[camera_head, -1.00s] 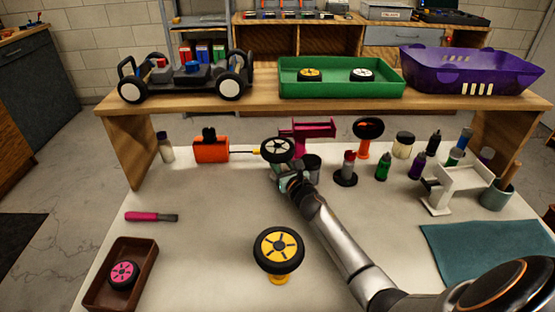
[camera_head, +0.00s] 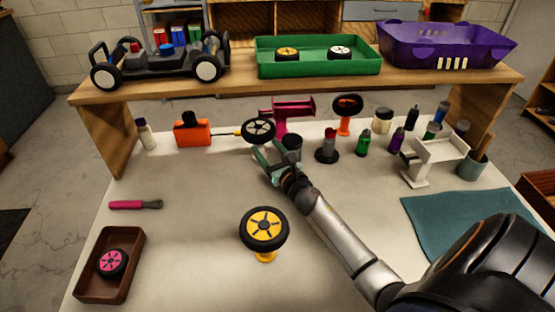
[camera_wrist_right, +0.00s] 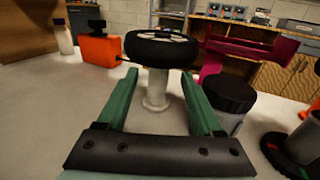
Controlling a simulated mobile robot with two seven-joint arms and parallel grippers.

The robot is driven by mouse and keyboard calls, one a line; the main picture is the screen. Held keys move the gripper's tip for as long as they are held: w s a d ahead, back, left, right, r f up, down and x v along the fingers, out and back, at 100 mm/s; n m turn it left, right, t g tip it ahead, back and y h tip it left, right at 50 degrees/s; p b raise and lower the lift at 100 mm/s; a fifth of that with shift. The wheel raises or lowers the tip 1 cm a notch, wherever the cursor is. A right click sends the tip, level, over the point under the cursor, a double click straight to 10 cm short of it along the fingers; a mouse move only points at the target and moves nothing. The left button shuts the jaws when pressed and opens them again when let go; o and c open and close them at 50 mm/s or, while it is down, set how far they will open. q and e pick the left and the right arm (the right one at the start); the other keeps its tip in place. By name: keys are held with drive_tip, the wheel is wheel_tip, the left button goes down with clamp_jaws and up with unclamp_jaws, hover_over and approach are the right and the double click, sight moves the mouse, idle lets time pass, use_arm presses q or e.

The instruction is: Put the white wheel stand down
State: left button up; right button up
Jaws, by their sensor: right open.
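The white wheel stand (camera_wrist_right: 157,91) stands upright on the table in the right wrist view, with a black wheel with white spokes (camera_wrist_right: 161,47) on top. In the head view this wheel (camera_head: 258,130) is at the back middle of the table and the stand is mostly hidden. My right gripper (camera_head: 265,156) is open, pointing at the stand from the near side. In the wrist view its green fingers (camera_wrist_right: 158,82) show on either side of the stand with gaps; I cannot tell whether their tips reach past it. My left gripper is not in view.
An orange box (camera_head: 193,133) is left of the wheel, a magenta holder (camera_head: 288,115) behind it. A dark-lidded jar (camera_wrist_right: 230,100) is close to the right finger. A yellow wheel on a stand (camera_head: 264,229) is nearer. The front left-middle table is mostly clear.

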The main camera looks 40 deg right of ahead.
drive_tip(key=s, duration=0.4)
drive_tip(key=s+a, duration=0.1)
drive_tip(key=s, duration=0.1)
drive_tip(key=shift+s, duration=0.2)
